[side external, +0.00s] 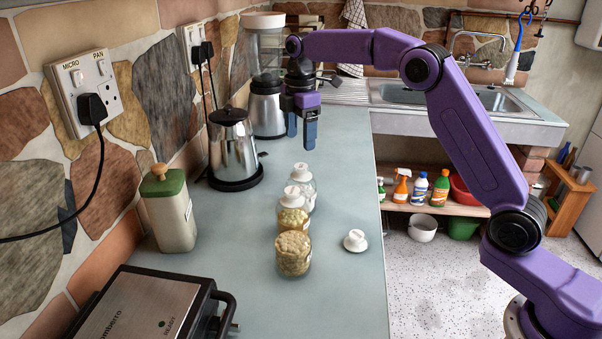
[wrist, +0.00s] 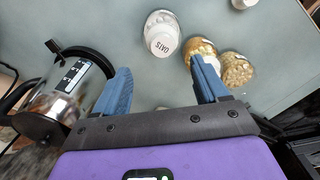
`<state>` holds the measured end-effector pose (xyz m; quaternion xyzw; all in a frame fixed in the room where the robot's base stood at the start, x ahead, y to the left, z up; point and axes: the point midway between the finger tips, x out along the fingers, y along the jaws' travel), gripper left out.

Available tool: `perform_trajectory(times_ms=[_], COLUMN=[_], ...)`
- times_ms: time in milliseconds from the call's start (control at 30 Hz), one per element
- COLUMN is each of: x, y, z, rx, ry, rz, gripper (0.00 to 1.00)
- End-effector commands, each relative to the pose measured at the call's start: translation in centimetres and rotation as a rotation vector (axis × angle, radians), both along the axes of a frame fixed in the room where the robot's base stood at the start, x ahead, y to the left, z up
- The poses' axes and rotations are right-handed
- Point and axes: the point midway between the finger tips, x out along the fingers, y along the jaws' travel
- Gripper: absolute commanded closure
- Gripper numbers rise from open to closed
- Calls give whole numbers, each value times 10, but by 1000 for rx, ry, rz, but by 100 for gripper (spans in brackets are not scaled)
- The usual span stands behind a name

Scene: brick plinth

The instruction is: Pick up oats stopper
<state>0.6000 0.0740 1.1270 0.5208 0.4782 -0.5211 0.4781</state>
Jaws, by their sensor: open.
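The white oats stopper (wrist: 163,43), labelled OATS, sits in the mouth of a clear glass jar (wrist: 157,20). In the side view, the stopper (side external: 300,173) tops the rearmost jar (side external: 311,188) of three in a row. My gripper (side external: 301,130) is open and empty, pointing down above the counter, higher than and behind the stopper. In the wrist view, the stopper lies beyond my gripper's fingertips (wrist: 162,78), between them in line but touching neither.
A stoppered jar (side external: 293,220) and an unstoppered filled jar (side external: 293,255) stand in front. A loose white stopper (side external: 355,241) lies right of them. A metal kettle (side external: 233,150), a grinder (side external: 266,105) and a green-lidded canister (side external: 169,215) stand left. The counter's right strip is mostly clear.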

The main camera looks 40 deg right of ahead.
Motion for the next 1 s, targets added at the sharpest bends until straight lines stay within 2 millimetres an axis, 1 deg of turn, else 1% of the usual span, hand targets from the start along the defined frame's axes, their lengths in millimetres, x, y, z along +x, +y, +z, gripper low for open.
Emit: perform_trajectory(times_ms=[33,100,367,600,700,800,1000], x=[-1,0,-1,-4,-4,-4,-4], y=[-1,0,-1,-3,-2,-2,-2], z=[-8,-16,-31,-65,-73,-77,-77], rx=[-1,-1,0,-1,0,0,0], ry=[3,2,2,3,1,0,-1], rz=[-1,0,-1,-1,-1,0,0], gripper=[27,27,27,27,27,27,27])
